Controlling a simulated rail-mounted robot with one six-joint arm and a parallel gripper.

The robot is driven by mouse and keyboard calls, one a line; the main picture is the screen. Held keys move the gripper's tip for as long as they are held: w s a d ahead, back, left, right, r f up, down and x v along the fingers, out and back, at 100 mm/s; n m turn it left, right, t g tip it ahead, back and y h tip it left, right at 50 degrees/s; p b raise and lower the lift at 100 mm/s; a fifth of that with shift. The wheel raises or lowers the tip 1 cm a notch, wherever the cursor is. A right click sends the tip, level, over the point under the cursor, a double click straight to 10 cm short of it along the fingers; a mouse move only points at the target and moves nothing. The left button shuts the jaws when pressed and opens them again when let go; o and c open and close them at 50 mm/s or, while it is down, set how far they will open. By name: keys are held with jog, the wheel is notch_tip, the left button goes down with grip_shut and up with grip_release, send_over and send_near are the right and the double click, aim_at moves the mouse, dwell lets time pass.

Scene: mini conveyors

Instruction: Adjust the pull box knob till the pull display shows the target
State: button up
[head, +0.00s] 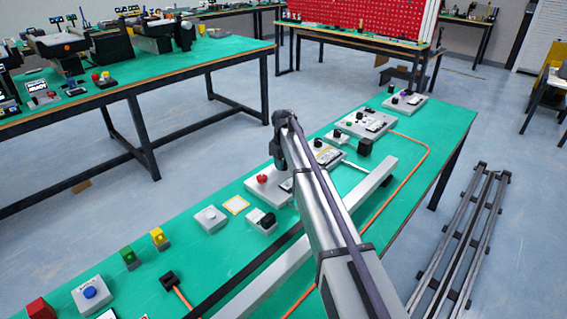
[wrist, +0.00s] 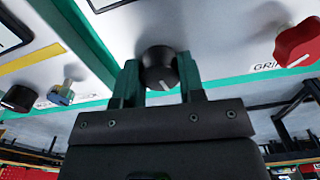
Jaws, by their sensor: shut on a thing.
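In the wrist view a round black knob (wrist: 159,64) with a pale pointer line stands on a light panel. My gripper (wrist: 161,78) has one finger on each side of the knob and is shut on it. The panel also carries a red knob (wrist: 298,45) with a partly readable "GRIP" label, right of the black knob. Dark-framed display edges show at the top and upper left; no reading can be made out. In the head view my arm hides the knob and most of my gripper.
Several control boxes line the green bench (head: 335,180), including one with a red knob (head: 262,178). Green (head: 127,256) and yellow (head: 158,237) buttons sit at its left. A grey rail (head: 372,185) runs along the bench. Another knob (wrist: 18,98) shows left in the wrist view.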

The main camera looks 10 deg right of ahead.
jog(key=m, duration=0.2)
jog(key=shift+m, duration=0.3)
jog(key=o, duration=0.9)
notch_tip(320, 180, up, 11)
jog(key=p, duration=1)
jog(key=shift+f+p, duration=0.1)
jog(key=shift+p, duration=0.3)
jog(key=s+r+m+p, duration=0.1)
jog(key=s, duration=1.2)
jog(key=s+d+m, duration=0.1)
jog(key=s, duration=1.3)
jog(key=s+d+r+m+p, duration=0.1)
jog(key=s+m, duration=0.1)
jog(key=s, duration=1.1)
jog(key=shift+s+d+r+p, duration=0.15)
jog(key=shift+d+r+p, duration=0.1)
jog(key=shift+r+p, duration=0.1)
